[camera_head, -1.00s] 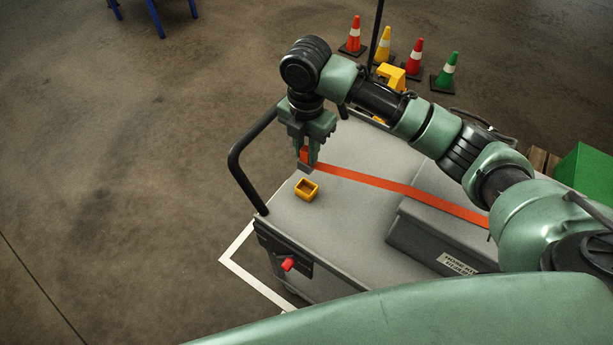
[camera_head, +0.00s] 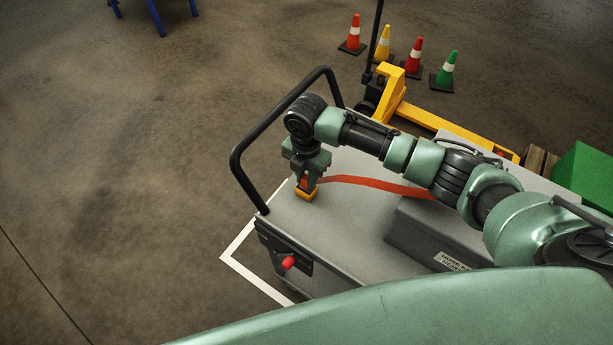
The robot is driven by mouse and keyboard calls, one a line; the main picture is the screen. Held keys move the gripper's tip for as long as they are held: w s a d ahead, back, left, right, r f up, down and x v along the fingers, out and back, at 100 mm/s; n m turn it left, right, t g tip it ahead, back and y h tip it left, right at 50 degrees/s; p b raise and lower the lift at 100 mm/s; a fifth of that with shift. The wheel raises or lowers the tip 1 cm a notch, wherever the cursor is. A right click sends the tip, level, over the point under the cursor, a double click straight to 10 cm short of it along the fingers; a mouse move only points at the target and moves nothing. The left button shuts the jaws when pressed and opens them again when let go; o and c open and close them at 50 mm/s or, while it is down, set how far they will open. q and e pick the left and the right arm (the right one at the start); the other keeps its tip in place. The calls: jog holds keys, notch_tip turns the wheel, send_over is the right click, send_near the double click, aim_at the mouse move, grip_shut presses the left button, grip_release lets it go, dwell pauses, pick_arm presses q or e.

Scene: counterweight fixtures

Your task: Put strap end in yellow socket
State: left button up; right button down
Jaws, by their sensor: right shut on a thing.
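The orange strap (camera_head: 375,183) runs from behind my right arm over the grey box to my right gripper, and bows a little along its length. My right gripper (camera_head: 305,184) points down and is shut on the strap end (camera_head: 304,182). The yellow socket (camera_head: 306,195) stands on the grey cart top directly below the fingers. The strap end is at the socket's opening; the fingers hide how deep it sits. My left gripper is not in view.
The grey cart (camera_head: 330,230) has a black handle rail (camera_head: 236,160) close left of my right gripper. A grey box (camera_head: 425,235) stands on the cart. A yellow pallet jack (camera_head: 393,95), several cones and a green box (camera_head: 588,175) are beyond.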

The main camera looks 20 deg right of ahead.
aim_at(306, 177)
jog(key=shift+f, duration=0.1)
jog(key=c, duration=1.2)
grip_release()
notch_tip(306, 177, up, 12)
jog(key=b, duration=0.1)
jog(key=shift+b, duration=0.35)
